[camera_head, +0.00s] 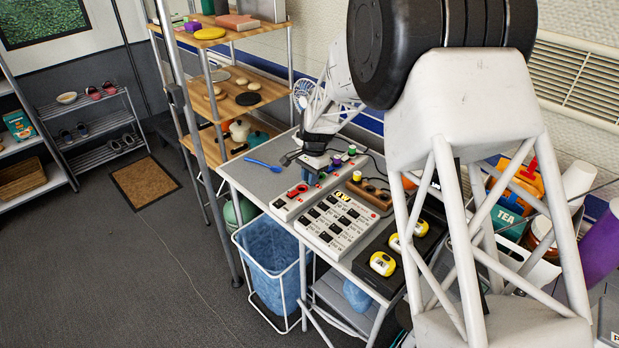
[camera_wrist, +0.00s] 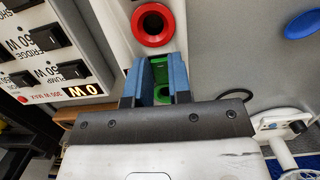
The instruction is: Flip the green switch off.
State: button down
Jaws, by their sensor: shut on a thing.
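The green switch (camera_wrist: 163,92) shows in the wrist view as green parts between and around the blue finger pads of my gripper (camera_wrist: 160,66). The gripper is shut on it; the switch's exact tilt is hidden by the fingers. It sits on a pale strip-like box (camera_wrist: 118,28), beside a red round fitting (camera_wrist: 153,25). In the head view my gripper (camera_head: 312,174) is down at the box (camera_head: 283,208) on the grey table, and the switch itself cannot be made out there.
A white panel (camera_head: 322,240) of black switches lies beside the box; its small display reads 0 W in the wrist view (camera_wrist: 82,91). A blue spoon (camera_head: 262,165), a wooden block with dark sockets (camera_head: 368,193) and a black tray (camera_head: 378,285) with yellow items are nearby.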

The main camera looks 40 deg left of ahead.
jog(key=shift+w+g, duration=0.15)
jog(key=shift+g, duration=0.45)
jog(key=c, duration=1)
grip_release()
jog(key=shift+c, duration=0.2)
jog(key=shift+r, duration=0.15)
jog(key=shift+v, duration=3.8)
jog(key=shift+d+r, duration=0.1)
